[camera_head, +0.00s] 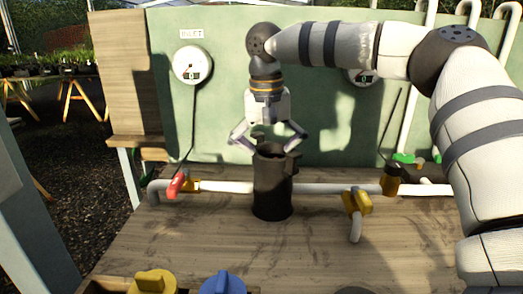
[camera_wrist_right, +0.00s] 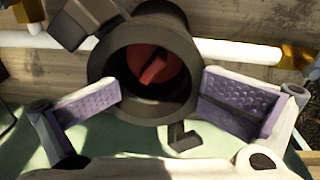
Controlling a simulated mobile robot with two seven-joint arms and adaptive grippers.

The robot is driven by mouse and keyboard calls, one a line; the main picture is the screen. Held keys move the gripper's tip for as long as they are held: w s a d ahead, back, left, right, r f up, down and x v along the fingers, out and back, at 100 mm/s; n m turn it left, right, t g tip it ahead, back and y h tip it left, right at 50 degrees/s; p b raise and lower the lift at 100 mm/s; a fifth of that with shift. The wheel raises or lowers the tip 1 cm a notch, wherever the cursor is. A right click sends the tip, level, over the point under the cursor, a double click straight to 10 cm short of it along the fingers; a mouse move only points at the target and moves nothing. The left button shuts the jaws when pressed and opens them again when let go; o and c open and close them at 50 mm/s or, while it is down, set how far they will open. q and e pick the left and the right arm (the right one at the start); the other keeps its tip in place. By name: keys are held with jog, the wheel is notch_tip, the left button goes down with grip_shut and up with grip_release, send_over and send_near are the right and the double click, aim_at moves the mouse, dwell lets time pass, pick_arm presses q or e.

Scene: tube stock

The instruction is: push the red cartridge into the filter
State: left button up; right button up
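The black cylindrical filter housing (camera_head: 272,185) stands upright on the wooden bench, in line with the white pipe. In the right wrist view I look into its round open mouth (camera_wrist_right: 101,72). The red cartridge (camera_wrist_right: 152,68) sits down inside it, with a raised bar across its top; the housing hides it in the head view. My right gripper (camera_head: 268,137) points down over the filter. Its purple-padded fingers (camera_wrist_right: 160,107) are spread wide, one on each side of the mouth, with nothing between the pads. My left gripper is not in view.
A red-handled valve (camera_head: 176,186) is left of the filter and a yellow valve (camera_head: 357,201) is right of it. Yellow (camera_head: 152,283) and blue (camera_head: 223,284) knobbed caps are at the front edge. A green panel with gauges (camera_head: 189,65) stands behind.

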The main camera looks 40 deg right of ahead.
jog(key=shift+s+d+f, duration=0.35)
jog(key=shift+s+d, duration=0.15)
notch_tip(320, 180, up, 13)
jog(key=a, duration=0.1)
jog(key=shift+a, duration=0.2)
